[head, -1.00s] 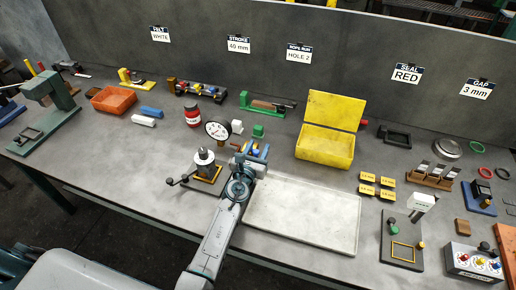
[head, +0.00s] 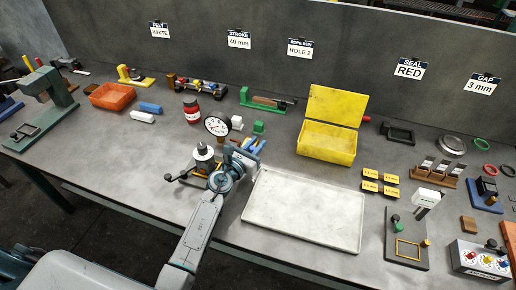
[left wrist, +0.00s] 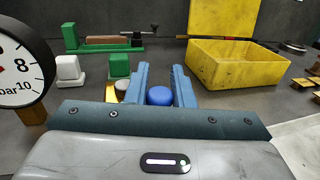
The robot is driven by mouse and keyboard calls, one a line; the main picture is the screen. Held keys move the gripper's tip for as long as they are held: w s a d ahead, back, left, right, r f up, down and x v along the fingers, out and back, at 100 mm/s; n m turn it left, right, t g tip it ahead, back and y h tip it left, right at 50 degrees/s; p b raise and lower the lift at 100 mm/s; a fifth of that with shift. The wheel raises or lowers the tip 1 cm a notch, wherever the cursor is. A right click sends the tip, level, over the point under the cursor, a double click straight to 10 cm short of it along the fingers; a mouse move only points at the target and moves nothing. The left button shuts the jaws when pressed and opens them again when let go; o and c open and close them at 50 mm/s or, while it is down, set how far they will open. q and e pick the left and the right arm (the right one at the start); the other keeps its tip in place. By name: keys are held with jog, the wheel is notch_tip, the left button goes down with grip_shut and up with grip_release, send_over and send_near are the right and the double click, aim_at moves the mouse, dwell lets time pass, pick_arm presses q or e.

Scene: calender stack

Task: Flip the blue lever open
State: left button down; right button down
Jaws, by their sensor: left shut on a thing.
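My left gripper (head: 254,146) reaches in beside the round dial gauge (head: 217,125). In the left wrist view its two blue fingers (left wrist: 161,84) stand on either side of a round blue knob (left wrist: 160,96), which I take to be the blue lever's end. The gripper is shut on it. The rest of the lever is hidden behind the hand, so its angle cannot be told. A brass-coloured part (left wrist: 111,93) and a grey round part (left wrist: 122,84) show just left of the fingers. My right gripper is not in view.
A white tray (head: 305,213) lies right of my left arm, and an open yellow box (head: 327,143) stands behind it. A post fixture with a black-knobbed handle (head: 204,155) stands close left of the hand. Green and white blocks (left wrist: 119,66) (left wrist: 69,68) sit beyond the fingers.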

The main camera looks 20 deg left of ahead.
pick_arm(q)
jog(key=shift+s+a+f+m+g+h+b, duration=0.1)
jog(key=shift+a+m+g+h+b, duration=0.1)
jog(key=shift+m+h+b, duration=0.2)
jog(key=shift+s+a+f+m+g+h+b, duration=0.1)
jog(key=shift+m+g+h+b, duration=0.15)
jog(key=shift+h, duration=0.25)
jog(key=shift+r+h, duration=0.2)
jog(key=shift+h, duration=0.1)
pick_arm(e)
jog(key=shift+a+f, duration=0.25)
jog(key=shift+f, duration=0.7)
pick_arm(q)
jog(key=c, duration=1.3)
grip_release()
